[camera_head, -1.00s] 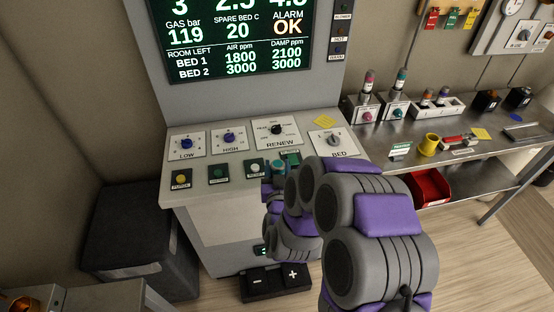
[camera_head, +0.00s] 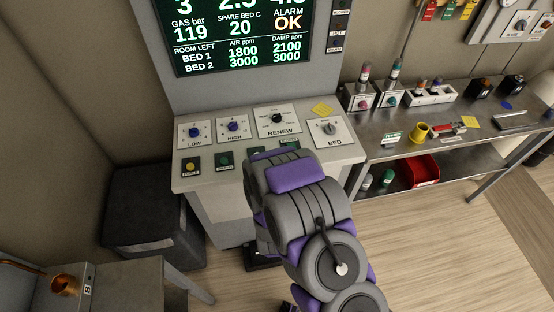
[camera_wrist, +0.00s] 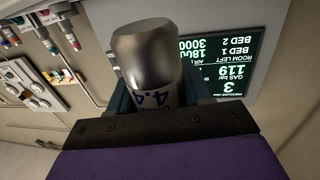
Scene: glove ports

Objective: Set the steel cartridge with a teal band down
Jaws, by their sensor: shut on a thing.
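A steel cartridge (camera_wrist: 146,55) shows large in the wrist view, upside down, with a bare metal end and a pale label reading 4.4. No teal band shows on its visible part. My gripper (camera_wrist: 158,92) is shut on it, with dark fingers on both sides. In the head view my own arm hides the gripper and the held cartridge, in front of the console. Another cartridge with a teal band (camera_head: 395,72) stands upright in a socket block on the bench.
The console (camera_head: 219,178) has dials and buttons on its sloped top. The steel bench (camera_head: 375,137) at right carries socket blocks, a white rack (camera_head: 432,96) and a yellow mug (camera_head: 418,132). A red bin (camera_head: 421,170) is on its lower shelf. A black box (camera_head: 150,215) stands left.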

